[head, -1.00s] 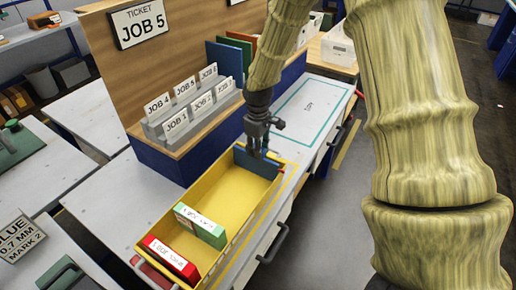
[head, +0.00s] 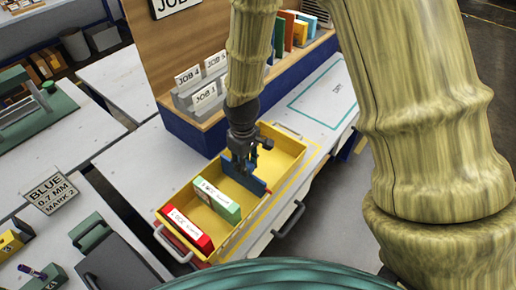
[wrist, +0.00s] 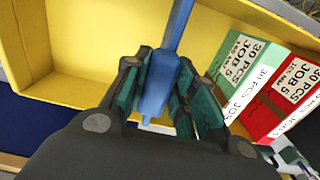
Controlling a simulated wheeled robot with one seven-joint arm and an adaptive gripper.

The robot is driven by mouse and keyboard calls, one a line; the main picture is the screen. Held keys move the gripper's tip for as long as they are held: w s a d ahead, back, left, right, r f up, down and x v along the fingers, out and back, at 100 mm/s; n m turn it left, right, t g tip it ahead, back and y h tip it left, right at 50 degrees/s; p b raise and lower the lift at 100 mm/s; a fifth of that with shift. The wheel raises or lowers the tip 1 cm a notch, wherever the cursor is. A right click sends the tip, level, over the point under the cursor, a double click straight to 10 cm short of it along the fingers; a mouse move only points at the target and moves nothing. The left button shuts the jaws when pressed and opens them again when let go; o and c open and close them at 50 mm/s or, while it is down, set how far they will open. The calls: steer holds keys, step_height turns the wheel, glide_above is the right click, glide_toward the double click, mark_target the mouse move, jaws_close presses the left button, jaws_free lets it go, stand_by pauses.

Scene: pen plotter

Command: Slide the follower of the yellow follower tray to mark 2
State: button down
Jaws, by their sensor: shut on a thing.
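The yellow follower tray (head: 289,150) lies on the white bench in the head view; its yellow wall and floor also show in the wrist view (wrist: 75,45). The blue follower plate (head: 250,180) stands across the tray, and its upper part (wrist: 160,85) is between my fingers in the wrist view. My gripper (head: 245,158) is shut on it. A green box (head: 217,200) and a red box (head: 188,230) stand in the near-left part of the tray, the green one close to the follower. I cannot make out the tray's marks.
A sign (head: 50,193) reads BLUE 0.7 MM MARK 2. A wooden rack with job cards (head: 205,95) stands behind the tray. A drawer handle (head: 289,219) sits on the bench front. The bench right of the tray is clear inside a teal outline (head: 325,95).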

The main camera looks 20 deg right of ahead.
steer(key=shift+s+a, duration=0.35)
steer(key=shift+a, duration=0.2)
steer(key=shift+s+a, duration=0.35)
steer(key=shift+a, duration=0.2)
steer(key=c, duration=1.2)
jaws_free()
steer(key=shift+o, duration=0.2)
steer(key=shift+w+r, duration=0.1)
step_height(320, 180, up, 12)
